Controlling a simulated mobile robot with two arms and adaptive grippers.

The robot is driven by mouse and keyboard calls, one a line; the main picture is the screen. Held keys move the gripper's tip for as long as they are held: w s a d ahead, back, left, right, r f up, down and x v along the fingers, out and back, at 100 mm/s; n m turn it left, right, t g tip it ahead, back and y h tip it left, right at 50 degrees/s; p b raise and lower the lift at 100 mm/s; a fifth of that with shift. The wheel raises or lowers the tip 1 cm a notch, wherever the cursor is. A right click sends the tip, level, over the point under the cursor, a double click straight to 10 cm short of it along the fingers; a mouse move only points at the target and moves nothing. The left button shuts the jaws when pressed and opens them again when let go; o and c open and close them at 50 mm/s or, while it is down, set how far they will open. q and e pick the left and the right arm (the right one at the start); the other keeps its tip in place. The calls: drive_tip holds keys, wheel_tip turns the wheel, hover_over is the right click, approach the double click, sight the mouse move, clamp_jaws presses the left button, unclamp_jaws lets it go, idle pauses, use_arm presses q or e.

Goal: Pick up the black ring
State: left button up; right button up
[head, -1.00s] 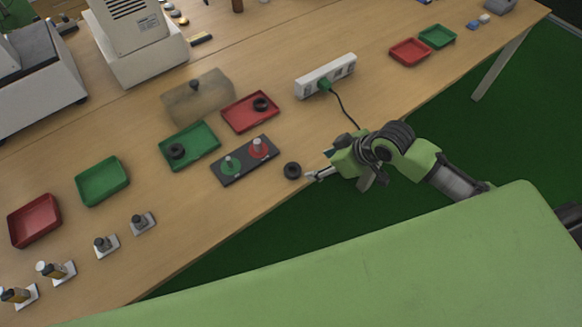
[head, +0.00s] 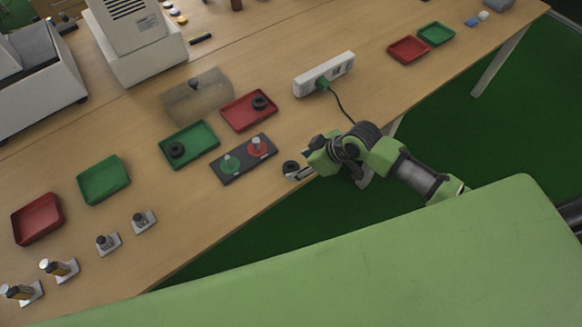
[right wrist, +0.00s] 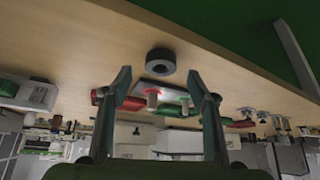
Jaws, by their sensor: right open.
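A black ring (head: 290,167) lies on the table near its front edge, partly hidden by my right gripper (head: 298,174) in the head view. In the right wrist view the ring (right wrist: 160,61) appears ahead of the open fingers (right wrist: 160,78), roughly centred between their tips. The fingers are empty, and I see no contact with the ring. Another black ring (head: 176,150) lies in a green tray (head: 208,141), and another (head: 260,103) in a red tray (head: 236,116). My left gripper is not in view.
A dark plate with a green and a red button (head: 246,173) lies close left of the ring. A power strip (head: 312,82) with a plugged cable stands behind my right arm. Several small posts on white bases (head: 107,245) line the front left. Bare table lies between.

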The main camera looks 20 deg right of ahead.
sight(294, 167)
drive_tip(key=x, duration=0.3)
drive_tip(key=shift+w+a+p, duration=0.15)
drive_tip(key=shift+a+p, duration=0.1)
drive_tip(key=shift+p, duration=0.05)
drive_tip(key=shift+w+a+f, duration=0.1)
drive_tip(key=shift+w+f, duration=0.05)
drive_tip(key=shift+f, duration=0.2)
drive_tip(key=c, duration=1.1)
drive_tip(key=shift+r, duration=0.1)
